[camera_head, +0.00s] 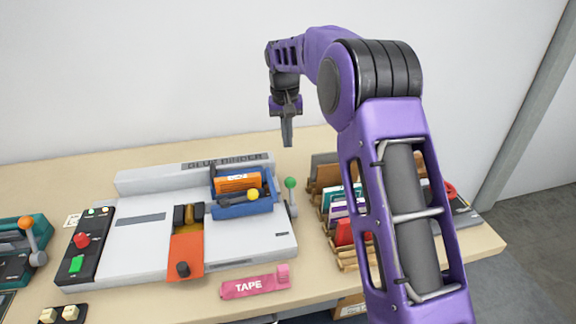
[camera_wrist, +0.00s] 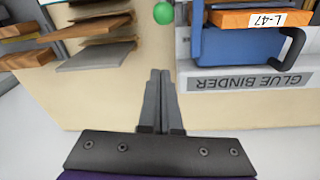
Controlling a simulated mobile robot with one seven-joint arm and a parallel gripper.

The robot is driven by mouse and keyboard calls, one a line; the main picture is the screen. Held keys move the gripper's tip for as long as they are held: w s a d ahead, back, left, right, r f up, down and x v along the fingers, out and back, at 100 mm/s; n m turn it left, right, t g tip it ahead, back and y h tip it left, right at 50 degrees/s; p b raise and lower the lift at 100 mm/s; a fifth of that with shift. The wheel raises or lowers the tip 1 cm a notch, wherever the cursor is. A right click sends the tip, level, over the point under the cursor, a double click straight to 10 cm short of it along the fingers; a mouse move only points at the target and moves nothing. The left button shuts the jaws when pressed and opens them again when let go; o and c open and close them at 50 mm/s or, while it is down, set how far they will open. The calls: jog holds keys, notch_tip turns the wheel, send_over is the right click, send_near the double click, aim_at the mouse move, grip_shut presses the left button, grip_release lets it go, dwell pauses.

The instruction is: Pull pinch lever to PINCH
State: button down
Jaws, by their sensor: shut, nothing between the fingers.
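The glue binder (camera_head: 130,229) is a light grey machine on the table. A lever with a green ball knob (camera_head: 291,183) stands upright at its right side; no PINCH mark is readable. The green knob also shows at the top of the wrist view (camera_wrist: 163,13). A black lever with a yellow ball (camera_head: 253,194) lies by the blue carriage (camera_head: 240,211). I cannot tell from any label which is the pinch lever. My gripper (camera_head: 287,143) is shut and empty, pointing down above the table's back part, behind and above the green knob. Its closed fingers show in the wrist view (camera_wrist: 160,76).
A wooden rack (camera_head: 347,262) with coloured books stands close right of the green-knobbed lever. A pink TAPE piece (camera_head: 250,287) lies at the front. A teal machine with an orange-knobbed lever (camera_head: 27,223) is at far left. The wall (camera_head: 130,80) is behind the table.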

jog(key=shift+s, duration=0.1)
send_over(292, 197)
jog(key=w, duration=0.5)
jog(key=shift+f, duration=4.45)
jog(key=shift+a, duration=0.3)
jog(key=shift+s+t+b, duration=0.1)
jog(key=shift+t+b, duration=0.2)
jog(key=shift+b, duration=0.45)
jog(key=shift+s+r+b, duration=0.1)
jog(key=shift+s+b, duration=0.1)
jog(key=shift+b, duration=0.15)
